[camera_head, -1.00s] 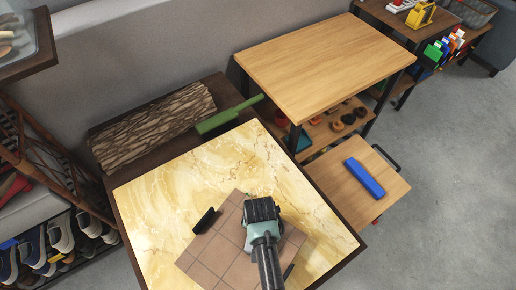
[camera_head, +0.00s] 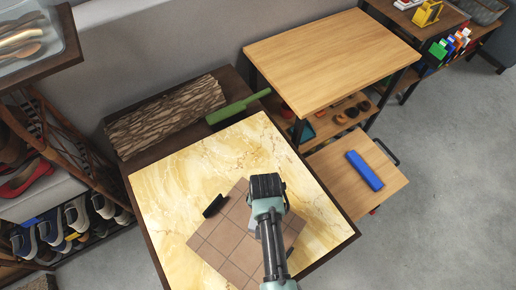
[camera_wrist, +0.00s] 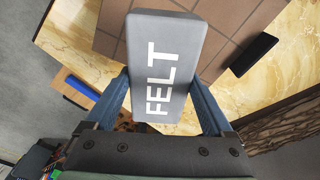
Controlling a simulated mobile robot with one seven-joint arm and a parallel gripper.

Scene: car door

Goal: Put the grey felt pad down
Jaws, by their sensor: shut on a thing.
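The grey felt pad (camera_wrist: 160,68), a flat block with white "FELT" lettering, sits between the two blue fingers of my gripper (camera_wrist: 160,90) in the wrist view. The fingers are shut on its sides. In the head view my gripper (camera_head: 266,187) is over the brown tiled board (camera_head: 225,235), which lies on the yellow marble-topped table (camera_head: 180,180). The tiled board also shows beyond the pad in the wrist view (camera_wrist: 235,30). The pad is mostly hidden behind my arm in the head view. I cannot tell whether it touches the board.
A small black block (camera_head: 212,206) lies at the board's left edge. A wooden table (camera_head: 330,60) and a low surface with a blue block (camera_head: 364,170) stand right. Bare marble surrounds the board.

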